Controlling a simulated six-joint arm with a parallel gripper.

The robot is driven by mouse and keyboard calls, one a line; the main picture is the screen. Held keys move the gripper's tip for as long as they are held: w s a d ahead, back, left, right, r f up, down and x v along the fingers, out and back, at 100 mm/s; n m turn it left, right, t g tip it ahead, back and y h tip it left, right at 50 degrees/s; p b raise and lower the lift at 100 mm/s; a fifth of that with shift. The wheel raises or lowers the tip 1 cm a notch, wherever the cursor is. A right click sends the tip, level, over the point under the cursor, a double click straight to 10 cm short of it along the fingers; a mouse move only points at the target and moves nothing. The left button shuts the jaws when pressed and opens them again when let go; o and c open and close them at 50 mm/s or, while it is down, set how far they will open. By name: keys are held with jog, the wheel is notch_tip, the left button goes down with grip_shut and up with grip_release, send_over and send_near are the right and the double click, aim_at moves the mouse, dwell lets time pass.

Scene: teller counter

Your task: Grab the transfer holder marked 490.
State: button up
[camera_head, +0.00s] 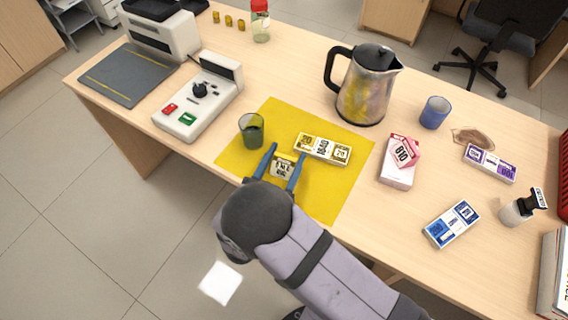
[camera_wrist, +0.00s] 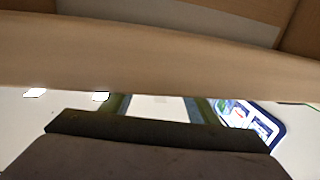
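A small pale holder (camera_head: 282,168) with dark print lies on the yellow mat (camera_head: 262,118) near its front edge. Its number is too small to read surely. My gripper (camera_head: 286,152) has two blue fingers apart, one on each side of this holder. I see no clear contact. In the wrist view my fingers (camera_wrist: 158,106) stand apart, with a pale patch between them that I cannot identify. A yellow banded bundle (camera_head: 322,149) lies just beyond my right fingertip.
A dark green cup (camera_head: 251,130) stands close left of my fingers. A steel kettle (camera_head: 367,86) stands behind the mat. A card terminal (camera_head: 200,95) stands left.

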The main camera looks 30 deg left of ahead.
aim_at(285, 157)
jog(key=c, duration=0.5)
jog(key=shift+r, duration=0.15)
jog(key=shift+r, duration=4.9)
